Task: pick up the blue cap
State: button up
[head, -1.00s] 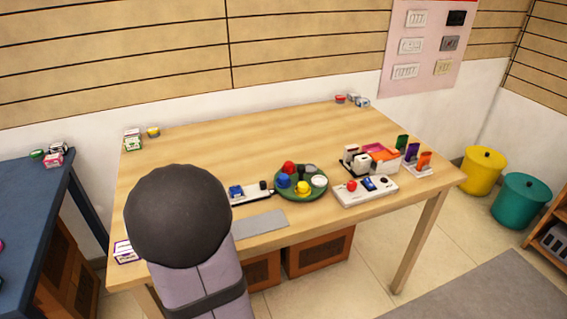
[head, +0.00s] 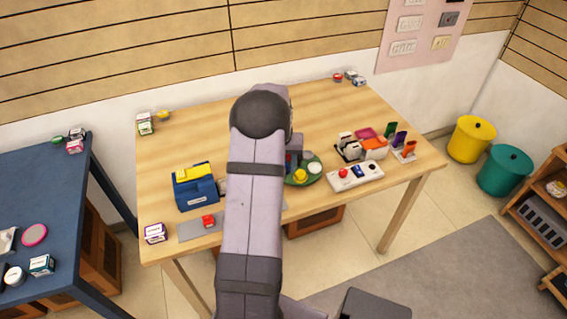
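The blue cap is hidden behind my arm. The green round tray (head: 317,177) stands on the wooden table, its left part covered by my arm. A yellow cap (head: 300,176) and a white cap (head: 315,168) show on it. A bit of red shows at the arm's edge. My arm reaches over the table, and its far end comes down at the tray's back left. My gripper's fingers are hidden or too small to make out, so I cannot see whether they hold anything.
A blue box with a yellow top (head: 195,187) and a grey mat (head: 200,227) with a red item lie left of my arm. A white panel with buttons (head: 355,176) and a toaster-like holder (head: 375,148) stand right of the tray. The table's back middle is clear.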

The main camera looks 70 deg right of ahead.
jog(key=shift+h, duration=0.5)
jog(key=shift+w+d+f+p, duration=0.25)
jog(key=shift+d+f+p, duration=0.45)
jog(key=shift+d, duration=0.2)
jog(key=shift+w+d+f+p, duration=0.3)
jog(key=shift+d+f+p, duration=0.3)
jog(key=shift+d+f, duration=0.25)
jog(key=shift+w+d+f+p, duration=0.25)
jog(key=shift+d+f+p, duration=0.45)
jog(key=shift+d, duration=0.2)
jog(key=shift+c, duration=0.6)
jog(key=c, duration=1)
